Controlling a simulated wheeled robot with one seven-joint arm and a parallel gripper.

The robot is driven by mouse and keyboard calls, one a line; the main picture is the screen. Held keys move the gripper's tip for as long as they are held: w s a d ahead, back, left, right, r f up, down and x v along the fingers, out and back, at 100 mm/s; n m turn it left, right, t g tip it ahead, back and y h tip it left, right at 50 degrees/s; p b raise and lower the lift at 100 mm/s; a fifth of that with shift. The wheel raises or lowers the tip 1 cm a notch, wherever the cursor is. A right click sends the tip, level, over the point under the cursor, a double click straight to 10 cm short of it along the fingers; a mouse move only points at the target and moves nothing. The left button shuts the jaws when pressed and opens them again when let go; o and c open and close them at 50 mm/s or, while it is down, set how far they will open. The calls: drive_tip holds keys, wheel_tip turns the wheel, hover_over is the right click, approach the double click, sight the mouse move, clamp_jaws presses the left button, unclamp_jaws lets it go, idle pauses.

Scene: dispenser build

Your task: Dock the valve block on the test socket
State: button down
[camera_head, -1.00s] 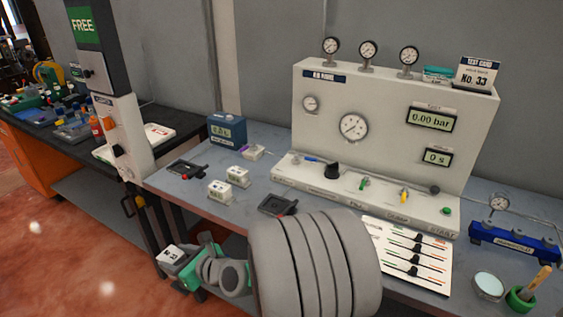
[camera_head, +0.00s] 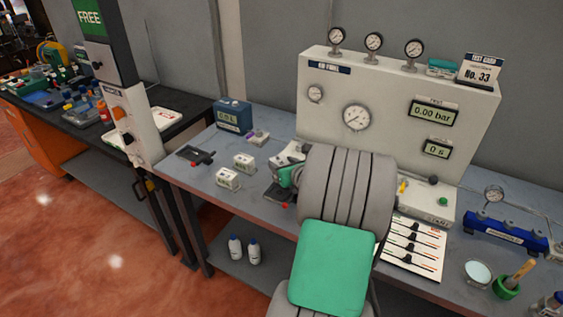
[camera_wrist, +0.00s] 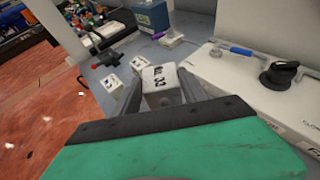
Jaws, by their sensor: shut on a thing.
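In the head view my arm mostly hides the gripper and block, over the bench at the foot of the test panel. A dark fixture (camera_head: 271,193) with a red tip is partly hidden beneath my gripper. A second dark fixture (camera_head: 197,155) with a lever and red tip lies empty at the left; it also shows in the wrist view (camera_wrist: 113,56). I cannot tell whether the held block touches a fixture.
Two other white blocks (camera_head: 245,162) (camera_head: 228,178) stand on the bench (camera_head: 205,172) left of my gripper. The test panel (camera_head: 390,85) rises behind it, its knob (camera_wrist: 278,76) close on the right. A blue box (camera_head: 233,116) stands at the back left.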

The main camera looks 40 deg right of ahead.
drive_tip(key=shift+w+f+b, duration=0.1)
drive_tip(key=shift+f+b, duration=2.4)
drive_tip(key=shift+f, duration=0.25)
drive_tip(key=shift+a+r+p, duration=0.1)
drive_tip(key=shift+p, duration=0.55)
drive_tip(key=shift+f+b, duration=0.4)
drive_tip(key=shift+f, duration=0.3)
drive_tip(key=c, duration=0.9)
unclamp_jaws()
drive_tip(key=shift+s+f, duration=0.1)
drive_tip(key=shift+s, duration=0.1)
